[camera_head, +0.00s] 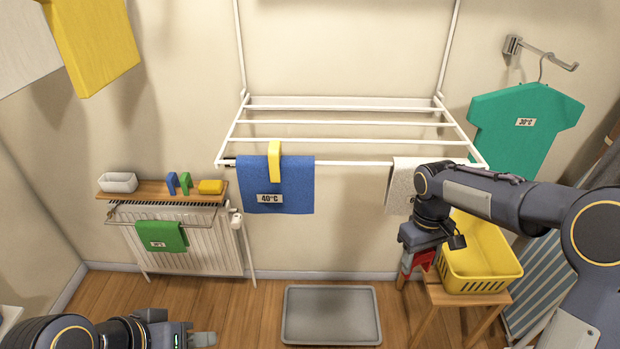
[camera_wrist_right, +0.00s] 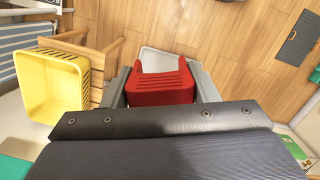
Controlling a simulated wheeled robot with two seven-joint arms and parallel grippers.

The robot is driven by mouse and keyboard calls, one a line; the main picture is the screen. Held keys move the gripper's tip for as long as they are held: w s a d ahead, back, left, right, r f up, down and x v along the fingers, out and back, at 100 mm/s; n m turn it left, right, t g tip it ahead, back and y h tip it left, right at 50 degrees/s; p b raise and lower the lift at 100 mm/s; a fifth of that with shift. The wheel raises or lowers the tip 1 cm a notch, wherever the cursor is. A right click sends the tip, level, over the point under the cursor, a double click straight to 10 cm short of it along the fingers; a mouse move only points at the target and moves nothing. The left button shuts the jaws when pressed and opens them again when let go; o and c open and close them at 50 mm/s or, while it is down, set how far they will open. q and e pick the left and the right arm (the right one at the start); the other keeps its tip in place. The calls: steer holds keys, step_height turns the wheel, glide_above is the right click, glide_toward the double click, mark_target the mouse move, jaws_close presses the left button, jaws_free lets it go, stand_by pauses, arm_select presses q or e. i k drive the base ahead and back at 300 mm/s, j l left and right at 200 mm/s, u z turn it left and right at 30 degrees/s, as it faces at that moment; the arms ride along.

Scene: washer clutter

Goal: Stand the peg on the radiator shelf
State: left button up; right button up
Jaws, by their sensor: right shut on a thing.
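A red peg (camera_head: 418,260) is held in my right gripper (camera_head: 411,262), left of the yellow basket. In the right wrist view the red peg (camera_wrist_right: 160,88) sits between the two grey fingers, its forked end pointing away. The radiator shelf (camera_head: 150,188) is a wooden board above the white radiator at the left wall. A blue peg (camera_head: 173,182) and a green peg (camera_head: 186,182) stand on it, between a white tray and a yellow block. My left gripper (camera_head: 202,339) is low at the bottom left, its finger gap not clear.
A drying rack (camera_head: 350,140) carries a blue towel (camera_head: 290,195) with a yellow peg (camera_head: 274,160) and a pale cloth. A green towel (camera_head: 160,235) hangs on the radiator. A yellow basket (camera_head: 478,283) rests on a wooden stool. A grey tray (camera_head: 332,315) lies on the floor.

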mark_target(147, 189)
steer(key=u, duration=0.4)
steer(key=i+j+u, duration=0.1)
steer(key=u, duration=0.65)
steer(key=i+u, duration=0.1)
steer(key=u, duration=0.3)
